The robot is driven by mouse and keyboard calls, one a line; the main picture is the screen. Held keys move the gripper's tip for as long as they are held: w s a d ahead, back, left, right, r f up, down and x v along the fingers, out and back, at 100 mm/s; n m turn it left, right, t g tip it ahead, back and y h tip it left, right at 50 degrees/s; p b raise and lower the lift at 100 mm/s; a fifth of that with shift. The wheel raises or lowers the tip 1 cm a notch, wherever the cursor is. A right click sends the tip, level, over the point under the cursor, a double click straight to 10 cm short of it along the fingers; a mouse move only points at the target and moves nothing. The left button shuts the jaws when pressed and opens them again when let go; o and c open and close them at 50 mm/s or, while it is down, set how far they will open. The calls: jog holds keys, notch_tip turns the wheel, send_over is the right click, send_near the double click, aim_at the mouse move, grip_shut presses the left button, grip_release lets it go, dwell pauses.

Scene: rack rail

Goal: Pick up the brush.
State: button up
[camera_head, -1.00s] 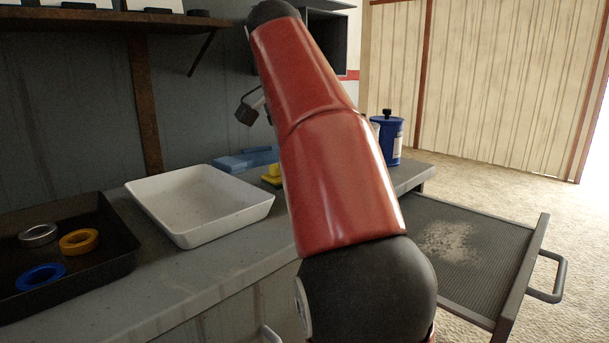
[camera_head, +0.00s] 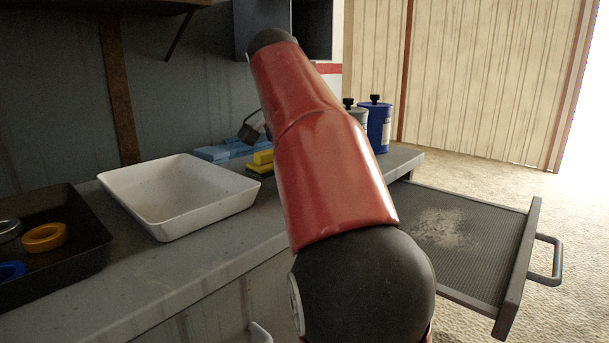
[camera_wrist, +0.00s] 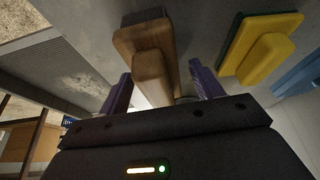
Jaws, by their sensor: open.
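The brush (camera_wrist: 150,45) is a brown wooden block with a raised wooden grip, seen at the top middle of the wrist view. My gripper (camera_wrist: 160,70) is open, with one purple finger to the left of the brush's grip and the other to its right. The grip appears between the fingers; I cannot tell whether either finger touches it. In the head view my red and black arm hides the brush and the gripper's fingers.
A yellow and green scrubber (camera_wrist: 262,48) lies right of the brush. The bench also holds a blue item (camera_head: 225,150), a white tray (camera_head: 135,200), a dark tray (camera_head: 85,255) with rings, and a blue bottle (camera_head: 379,128). An open drawer (camera_head: 480,265) juts out right.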

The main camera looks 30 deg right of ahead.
jog(key=c, duration=1.1)
jog(key=shift+r, duration=0.1)
notch_tip(320, 180, up, 8)
jog(key=p, duration=0.3)
jog(key=shift+d+r, duration=0.15)
jog(key=shift+d, duration=0.15)
jog(key=shift+v, duration=0.75)
jog(key=shift+w, duration=0.1)
